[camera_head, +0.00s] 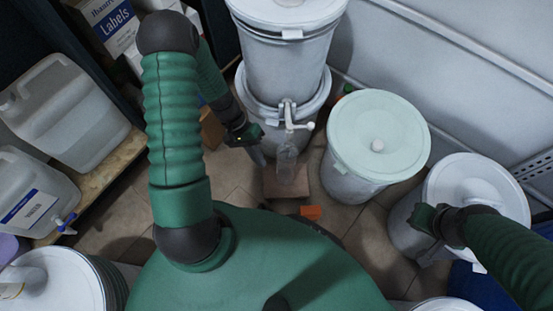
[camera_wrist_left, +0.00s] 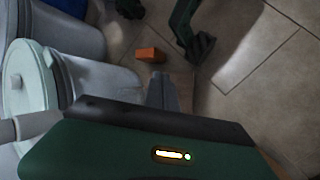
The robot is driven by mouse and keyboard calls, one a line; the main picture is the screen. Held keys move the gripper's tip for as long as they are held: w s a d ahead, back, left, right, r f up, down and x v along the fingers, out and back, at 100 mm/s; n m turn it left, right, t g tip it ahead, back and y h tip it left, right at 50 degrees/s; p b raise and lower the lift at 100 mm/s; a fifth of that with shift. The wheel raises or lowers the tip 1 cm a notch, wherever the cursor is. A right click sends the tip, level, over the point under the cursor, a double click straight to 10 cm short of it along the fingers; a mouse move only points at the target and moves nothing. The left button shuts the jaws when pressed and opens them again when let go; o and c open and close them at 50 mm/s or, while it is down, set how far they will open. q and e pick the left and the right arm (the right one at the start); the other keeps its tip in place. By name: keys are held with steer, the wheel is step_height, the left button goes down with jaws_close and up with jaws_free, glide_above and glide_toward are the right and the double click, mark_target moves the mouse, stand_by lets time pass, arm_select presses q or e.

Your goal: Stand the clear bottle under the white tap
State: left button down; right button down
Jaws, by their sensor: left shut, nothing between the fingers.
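The clear bottle (camera_head: 287,163) looks upright on a brown, flat block (camera_head: 286,188) on the floor, below the white tap (camera_head: 289,122). The tap sticks out from the lower drum (camera_head: 311,105) of a stack. My left gripper (camera_head: 260,158) is shut and empty, just left of the bottle. Whether it touches the bottle I cannot tell. Its fingers also show in the left wrist view (camera_wrist_left: 162,92), where I cannot make out the bottle. My right gripper (camera_head: 428,224) is over the white drum at the right, and its jaws are too unclear to read.
An orange block (camera_head: 311,212) lies on the floor in front of the brown block. A drum with a pale green lid (camera_head: 378,135) stands right of the tap. White jugs (camera_head: 68,110) stand on a wooden shelf (camera_head: 110,162) at the left.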

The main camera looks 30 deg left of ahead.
arm_select(q)
steer(key=w+a+f+n+t+y+b, duration=0.1)
steer(key=a+f+n+t, duration=0.2)
steer(key=f+n+t, duration=0.5)
steer(key=w+a+f+n+t+y+b, duration=0.1)
steer(key=a+f+n+t+y, duration=0.2)
steer(key=f+t, duration=0.9)
steer(key=shift+n+g+h, duration=0.4)
steer(key=shift+g+h, duration=0.1)
steer(key=shift+h, duration=0.2)
steer(key=w+d+b, duration=0.1)
steer(key=w, duration=0.1)
steer(key=w+d+b, duration=0.2)
steer(key=w, duration=0.1)
steer(key=w+d+f+b, duration=0.1)
steer(key=w+d, duration=0.1)
steer(key=shift+w+d+b, duration=0.2)
steer(key=shift+w+b, duration=0.1)
steer(key=shift+b, duration=0.1)
steer(key=shift+s+d+r, duration=0.1)
steer(key=shift+s+d, duration=0.15)
steer(key=shift+d, duration=0.1)
